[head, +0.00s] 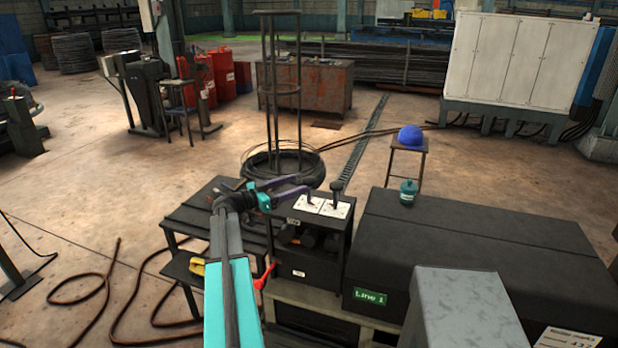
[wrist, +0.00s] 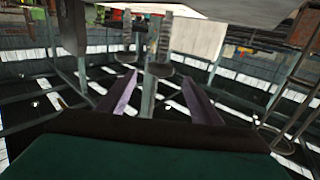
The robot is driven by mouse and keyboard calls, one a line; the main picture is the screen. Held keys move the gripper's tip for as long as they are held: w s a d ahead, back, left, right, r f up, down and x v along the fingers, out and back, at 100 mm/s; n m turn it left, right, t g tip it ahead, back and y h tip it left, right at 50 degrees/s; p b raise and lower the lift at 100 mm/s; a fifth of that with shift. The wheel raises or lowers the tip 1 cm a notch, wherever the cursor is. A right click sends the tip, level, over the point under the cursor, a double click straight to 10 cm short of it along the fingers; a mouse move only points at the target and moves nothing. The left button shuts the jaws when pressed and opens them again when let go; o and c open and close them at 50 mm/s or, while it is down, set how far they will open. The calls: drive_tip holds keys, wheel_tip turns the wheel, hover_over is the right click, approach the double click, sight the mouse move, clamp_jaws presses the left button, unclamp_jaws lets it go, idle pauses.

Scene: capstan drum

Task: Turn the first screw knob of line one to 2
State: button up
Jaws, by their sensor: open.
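Line 1 is marked by a green sign (head: 370,296) on the long black housing. A small black cabinet left of it carries a white panel (head: 322,207) with dark screw knobs. One tall knob (head: 336,190) stands upright, just right of my gripper (head: 308,186). The other is partly covered by my gripper. In the wrist view, seemingly upside down, two ridged dark knobs show, a left one (wrist: 127,54) and a right one (wrist: 160,68). My gripper's purple fingers (wrist: 159,78) are apart and empty, with the right knob near the gap between their tips. I cannot read the knob setting.
A dark table (head: 195,225) stands left of the cabinet. A small red lever (head: 264,275) sticks out at the cabinet's left front. A grey box (head: 465,305) stands at the front right. Behind the cabinet are a wire coil and a tall rack (head: 280,75).

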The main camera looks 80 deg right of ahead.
sight(303, 182)
drive_tip(key=shift+p+x, duration=1.25)
drive_tip(key=shift+x, duration=2.15)
drive_tip(key=c, duration=1.1)
